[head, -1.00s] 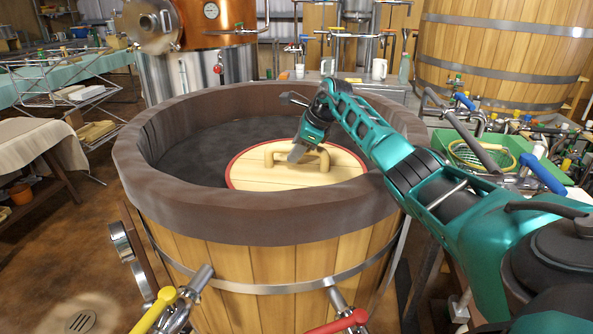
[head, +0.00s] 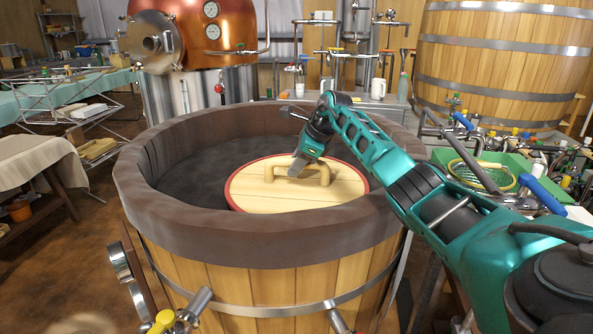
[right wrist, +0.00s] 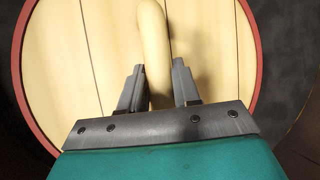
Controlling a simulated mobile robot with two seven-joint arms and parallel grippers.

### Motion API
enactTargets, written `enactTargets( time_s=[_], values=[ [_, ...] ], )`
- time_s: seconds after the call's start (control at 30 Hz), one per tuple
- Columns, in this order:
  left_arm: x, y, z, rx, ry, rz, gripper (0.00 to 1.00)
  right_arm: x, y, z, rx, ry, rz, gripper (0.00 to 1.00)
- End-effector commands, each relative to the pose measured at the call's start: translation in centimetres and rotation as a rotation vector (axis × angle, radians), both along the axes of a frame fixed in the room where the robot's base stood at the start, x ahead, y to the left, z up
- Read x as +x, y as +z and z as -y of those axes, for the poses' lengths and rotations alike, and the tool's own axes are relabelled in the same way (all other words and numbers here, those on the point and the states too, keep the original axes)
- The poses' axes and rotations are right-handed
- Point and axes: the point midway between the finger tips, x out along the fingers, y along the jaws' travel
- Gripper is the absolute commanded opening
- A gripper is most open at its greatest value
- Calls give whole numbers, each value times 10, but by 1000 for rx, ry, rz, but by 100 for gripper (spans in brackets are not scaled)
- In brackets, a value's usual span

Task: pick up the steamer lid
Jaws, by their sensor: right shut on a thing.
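The steamer lid (head: 262,192) is a round pale wooden disc with a red rim and an arched wooden handle (head: 322,172). It is inside the large wooden tub (head: 180,216), towards its right side, and the tub's front rim hides its near edge. My right gripper (head: 297,167) reaches in from the right and is shut on the handle. In the right wrist view the fingers (right wrist: 156,85) stand on either side of the handle (right wrist: 152,35), above the lid's planks (right wrist: 75,70). My left gripper is not in view.
The tub's thick dark rim surrounds the lid, with dark contents (head: 215,150) to its left. A copper kettle (head: 225,28) stands behind. A green crate (head: 470,160) and several taps crowd the right. A cloth-covered table (head: 35,160) stands at the left.

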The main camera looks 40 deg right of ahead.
Motion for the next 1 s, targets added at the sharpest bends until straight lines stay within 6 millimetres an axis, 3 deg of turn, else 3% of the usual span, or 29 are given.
enactTargets(
  time_s=[0.6,1.0],
  values=[
    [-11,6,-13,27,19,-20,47,1,141,0,2,-1,11,0],
    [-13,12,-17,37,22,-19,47,1,184,0,2,0,6,0]
  ],
)
